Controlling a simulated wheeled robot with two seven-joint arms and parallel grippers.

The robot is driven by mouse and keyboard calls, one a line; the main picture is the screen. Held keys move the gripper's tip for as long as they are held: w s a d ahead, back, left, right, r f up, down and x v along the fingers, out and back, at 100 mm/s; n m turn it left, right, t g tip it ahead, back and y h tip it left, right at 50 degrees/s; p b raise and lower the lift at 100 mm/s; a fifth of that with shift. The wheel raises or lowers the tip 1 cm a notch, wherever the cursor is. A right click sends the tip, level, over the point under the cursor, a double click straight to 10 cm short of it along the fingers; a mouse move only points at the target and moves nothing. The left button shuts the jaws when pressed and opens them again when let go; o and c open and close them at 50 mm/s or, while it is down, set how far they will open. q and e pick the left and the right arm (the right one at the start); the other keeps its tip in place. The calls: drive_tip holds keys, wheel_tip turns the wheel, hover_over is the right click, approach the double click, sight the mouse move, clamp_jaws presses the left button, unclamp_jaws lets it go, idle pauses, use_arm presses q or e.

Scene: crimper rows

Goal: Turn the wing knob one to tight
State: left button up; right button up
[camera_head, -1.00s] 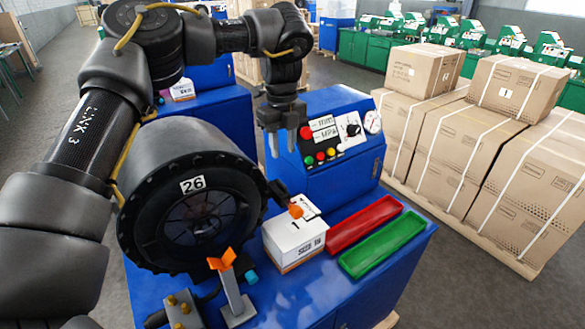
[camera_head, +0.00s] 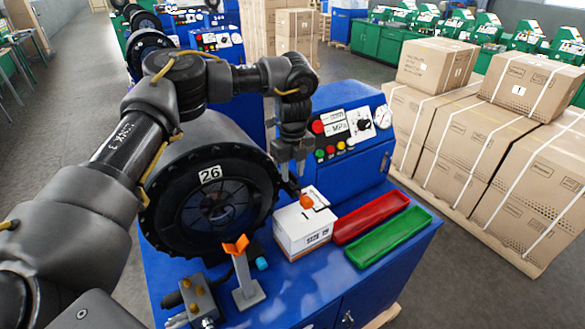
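An orange wing-shaped piece (camera_head: 237,245) sits on top of a grey post (camera_head: 247,290) at the front of the blue bench (camera_head: 290,282). A second orange knob (camera_head: 306,202) is on a dark rod beside the crimper's round head (camera_head: 210,200), marked 26. I cannot tell which of the two is wing knob one, or how tight either is. My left gripper (camera_head: 291,173) points down, its fingers apart and empty, above and slightly left of the second orange knob. My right gripper is out of view.
A white box (camera_head: 302,232) stands beside the crimper head, with a red tray (camera_head: 370,217) and a green tray (camera_head: 390,238) to its right. A control panel (camera_head: 345,127) rises behind. A small box with brass knobs (camera_head: 197,294) is at the front. Stacked cartons (camera_head: 470,150) stand right.

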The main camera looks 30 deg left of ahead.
use_arm(q)
drive_tip(key=shift+w+f, duration=0.1)
drive_tip(key=shift+f, duration=0.1)
drive_tip(key=shift+c, duration=0.6)
clamp_jaws()
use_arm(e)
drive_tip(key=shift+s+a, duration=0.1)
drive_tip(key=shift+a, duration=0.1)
